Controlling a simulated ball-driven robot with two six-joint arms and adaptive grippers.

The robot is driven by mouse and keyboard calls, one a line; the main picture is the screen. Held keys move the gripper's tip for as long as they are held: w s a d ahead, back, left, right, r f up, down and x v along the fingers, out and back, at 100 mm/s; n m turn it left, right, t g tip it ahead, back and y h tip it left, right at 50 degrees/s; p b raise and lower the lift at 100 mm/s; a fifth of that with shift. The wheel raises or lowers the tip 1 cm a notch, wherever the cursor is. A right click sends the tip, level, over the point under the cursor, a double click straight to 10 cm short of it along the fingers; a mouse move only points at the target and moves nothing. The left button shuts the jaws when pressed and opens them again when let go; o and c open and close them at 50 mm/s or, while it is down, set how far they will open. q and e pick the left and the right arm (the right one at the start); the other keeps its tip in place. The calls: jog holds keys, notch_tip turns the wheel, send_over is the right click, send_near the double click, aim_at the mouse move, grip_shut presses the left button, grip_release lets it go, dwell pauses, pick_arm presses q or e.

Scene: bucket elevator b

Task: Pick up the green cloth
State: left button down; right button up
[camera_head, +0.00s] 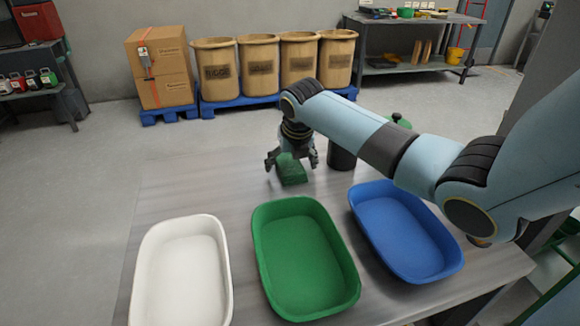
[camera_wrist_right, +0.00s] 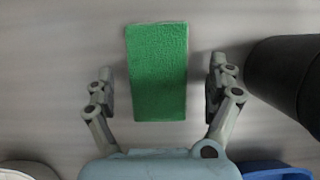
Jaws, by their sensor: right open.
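The green cloth (camera_head: 292,170) lies on the grey table behind the green tray, partly hidden by my right gripper in the head view. In the right wrist view the cloth (camera_wrist_right: 158,72) is a flat green rectangle with a rough texture. My right gripper (camera_head: 292,164) is over the cloth, pointing down. In the right wrist view the gripper (camera_wrist_right: 161,90) is open, with one finger on each side of the cloth and a gap between each finger and the cloth. My left gripper is not in view.
A dark cylinder (camera_head: 342,157) stands just right of the gripper; it also shows in the wrist view (camera_wrist_right: 285,75). White (camera_head: 140,262), green (camera_head: 262,262) and blue (camera_head: 440,262) trays line the table's near side. The table left of the cloth is clear.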

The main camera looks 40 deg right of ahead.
aim_at(291, 163)
jog(key=shift+f, duration=0.1)
jog(key=c, duration=1.3)
jog(key=shift+o, duration=0.2)
notch_tip(291, 163, up, 11)
jog(key=shift+f, duration=0.2)
jog(key=o, duration=0.6)
jog(key=c, duration=0.4)
jog(key=shift+c, duration=0.4)
